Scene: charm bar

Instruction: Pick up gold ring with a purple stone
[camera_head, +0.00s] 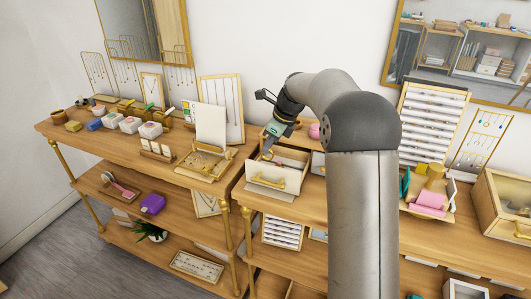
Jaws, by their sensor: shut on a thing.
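My gripper (267,152) is at the end of my arm, pointing down over an open white drawer box (285,160) with a gold handle (266,183). It is shut on a small gold-coloured thing at its tips, just above or inside the box's open top. The thing looks like the gold ring, but it is too small for me to make out a purple stone.
A jewellery tray with an upright white card (210,126) stands left of the box. Small coloured boxes (130,125) line the left table. Right of my arm are a pink item (430,201) on a tray and a glass-topped case (505,205).

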